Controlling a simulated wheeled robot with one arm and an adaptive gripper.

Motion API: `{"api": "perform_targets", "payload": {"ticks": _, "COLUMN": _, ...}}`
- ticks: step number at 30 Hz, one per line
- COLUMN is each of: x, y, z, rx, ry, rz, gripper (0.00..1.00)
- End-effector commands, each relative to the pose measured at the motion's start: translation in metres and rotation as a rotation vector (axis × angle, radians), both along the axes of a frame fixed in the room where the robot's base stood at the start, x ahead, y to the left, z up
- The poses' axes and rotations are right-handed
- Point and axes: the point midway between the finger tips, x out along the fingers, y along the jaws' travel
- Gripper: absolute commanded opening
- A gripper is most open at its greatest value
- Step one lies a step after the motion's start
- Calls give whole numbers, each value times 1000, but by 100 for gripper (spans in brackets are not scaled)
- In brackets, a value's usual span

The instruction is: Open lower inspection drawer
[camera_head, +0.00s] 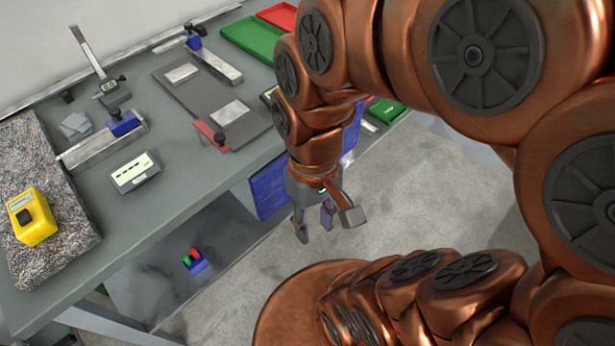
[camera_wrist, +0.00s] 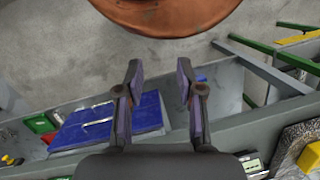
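The blue drawer fronts (camera_head: 270,188) sit under the tabletop, and my wrist partly hides them. In the wrist view the blue fronts (camera_wrist: 137,112) lie left of my fingers, with a pale bar-like handle (camera_wrist: 97,122) across them. A seam splits the blue area, but I cannot tell clearly which part is the lower drawer. The drawers look closed. My gripper (camera_head: 314,222) hangs over the floor in front of the table, just right of the blue fronts in the head view. In the wrist view its fingers (camera_wrist: 160,92) are apart with nothing between them, and not touching the drawers.
The tabletop (camera_head: 190,165) carries gauges, a yellow device (camera_head: 32,216) on a granite plate (camera_head: 75,215) and a display box (camera_head: 134,172). Green and red trays (camera_head: 252,38) stand at the back. Floor (camera_head: 420,190) right of my gripper is clear.

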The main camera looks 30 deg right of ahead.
Motion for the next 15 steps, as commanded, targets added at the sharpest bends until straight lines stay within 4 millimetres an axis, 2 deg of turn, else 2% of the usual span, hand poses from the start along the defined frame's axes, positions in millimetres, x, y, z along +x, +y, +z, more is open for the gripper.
{"api": "perform_targets", "payload": {"ticks": 1, "x": 5, "y": 6, "z": -26, "rx": 41, "ry": 16, "rz": -9, "gripper": 37}}
{"api": "perform_targets", "payload": {"ticks": 3, "x": 13, "y": 15, "z": -46, "rx": 109, "ry": 36, "rz": -11, "gripper": 37}}
{"api": "perform_targets", "payload": {"ticks": 9, "x": 40, "y": 38, "z": -95, "rx": 322, "ry": 61, "rz": -30, "gripper": 37}}
{"api": "perform_targets", "payload": {"ticks": 15, "x": 74, "y": 49, "z": -138, "rx": 543, "ry": 48, "rz": -76, "gripper": 37}}
